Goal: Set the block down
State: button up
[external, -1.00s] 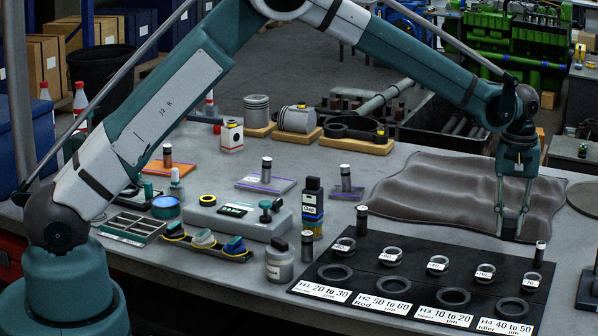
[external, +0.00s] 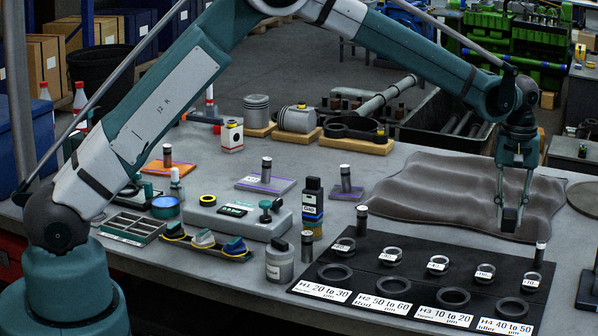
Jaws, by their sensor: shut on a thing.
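My gripper (external: 511,209) hangs at the right side of the table, pointing down. Its two fingers are shut on a small dark block (external: 509,219). The block shows low between the fingertips, in front of the grey-brown wavy cloth (external: 430,195). I cannot tell whether the block touches the cloth or hangs above it.
A black mat (external: 375,259) with rings and labelled places lies in front of the gripper. A dark cylinder (external: 539,255) stands at its right end. A dark round disc (external: 585,198) lies to the right. A grey fixture (external: 235,222) and small bottles stand to the left.

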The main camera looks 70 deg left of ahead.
jog(key=s+a+p, duration=0.1)
jog(key=s+a, duration=0.4)
jog(key=a, duration=0.5)
jog(key=s+a+m+p, duration=0.1)
jog(key=s+a, duration=0.3)
jog(key=a, duration=0.7)
jog(key=shift+s+r+m, duration=0.3)
jog(key=shift+s+r, duration=0.1)
jog(key=shift+r, duration=0.05)
jog(key=shift+f, duration=0.15)
jog(key=shift+f, duration=3)
jog(key=shift+f, duration=1.85)
jog(key=shift+f, duration=0.45)
